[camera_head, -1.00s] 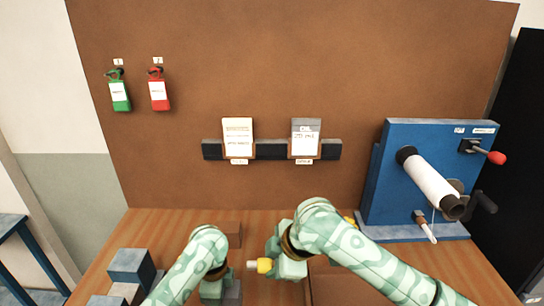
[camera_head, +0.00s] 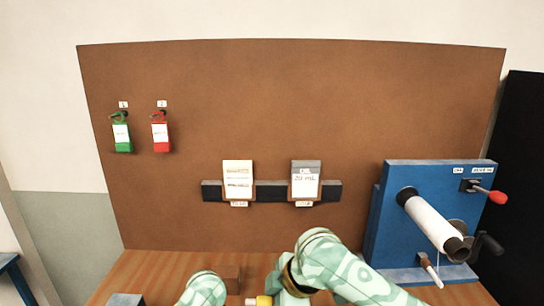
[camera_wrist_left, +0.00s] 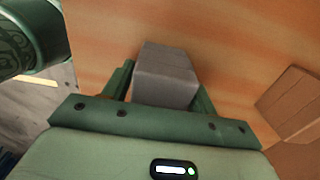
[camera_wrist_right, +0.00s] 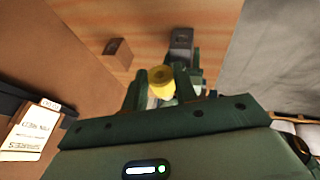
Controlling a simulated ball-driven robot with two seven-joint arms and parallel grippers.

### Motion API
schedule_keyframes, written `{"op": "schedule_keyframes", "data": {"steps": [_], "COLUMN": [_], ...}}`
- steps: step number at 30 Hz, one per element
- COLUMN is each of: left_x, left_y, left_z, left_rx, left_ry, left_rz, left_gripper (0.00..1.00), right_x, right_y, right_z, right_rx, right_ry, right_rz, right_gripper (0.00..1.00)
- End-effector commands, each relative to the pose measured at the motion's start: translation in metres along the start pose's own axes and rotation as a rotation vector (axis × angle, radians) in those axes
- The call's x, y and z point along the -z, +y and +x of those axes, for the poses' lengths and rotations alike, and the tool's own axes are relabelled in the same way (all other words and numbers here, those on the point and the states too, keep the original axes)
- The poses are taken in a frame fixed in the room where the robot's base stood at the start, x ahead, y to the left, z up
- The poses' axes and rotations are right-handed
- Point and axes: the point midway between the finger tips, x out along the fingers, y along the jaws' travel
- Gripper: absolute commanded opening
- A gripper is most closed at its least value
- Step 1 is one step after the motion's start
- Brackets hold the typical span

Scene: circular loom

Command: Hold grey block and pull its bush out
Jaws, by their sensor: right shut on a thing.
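A grey block (camera_wrist_left: 165,75) sits between the two fingers of my left gripper (camera_wrist_left: 163,92) in the left wrist view. I cannot tell whether the fingers press on it. A grey block also shows in the right wrist view (camera_wrist_right: 181,40), beyond the right fingers. My right gripper (camera_wrist_right: 160,92) is shut on a yellow bush (camera_wrist_right: 162,80). The bush appears apart from the block. In the head view the yellow bush (camera_head: 264,300) shows with a pale end at the bottom edge. The left gripper is out of sight below that view.
A brown block (camera_head: 228,278) stands on the wooden table (camera_head: 150,270); it also shows in the right wrist view (camera_wrist_right: 117,52). A blue machine (camera_head: 400,205) with a white roll stands at the right. Two cards rest on a dark rail (camera_head: 270,191) against the brown board.

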Motion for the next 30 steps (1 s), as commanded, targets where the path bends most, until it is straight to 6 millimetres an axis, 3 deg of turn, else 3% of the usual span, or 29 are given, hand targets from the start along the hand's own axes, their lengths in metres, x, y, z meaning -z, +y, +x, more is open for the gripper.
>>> {"op": "schedule_keyframes", "data": {"steps": [9,13,24,30], "left_x": [0.000,0.001,0.002,-0.001], "left_y": [0.000,0.000,-0.001,-0.002], "left_z": [0.000,-0.009,-0.090,-0.113], "left_rx": [0.000,0.000,0.003,0.004], "left_ry": [0.000,0.003,0.006,0.001], "left_rz": [0.000,0.001,0.001,-0.001], "left_gripper": [0.73,0.73,0.73,0.73], "right_x": [0.000,0.000,0.000,0.000], "right_y": [0.000,0.000,0.000,0.000], "right_z": [0.000,0.000,0.000,0.000], "right_rx": [0.000,0.000,0.000,0.000], "right_ry": [0.001,0.001,0.001,0.001], "right_rz": [0.000,0.000,0.000,0.000], "right_gripper": [0.00,0.00,0.00,0.00]}}
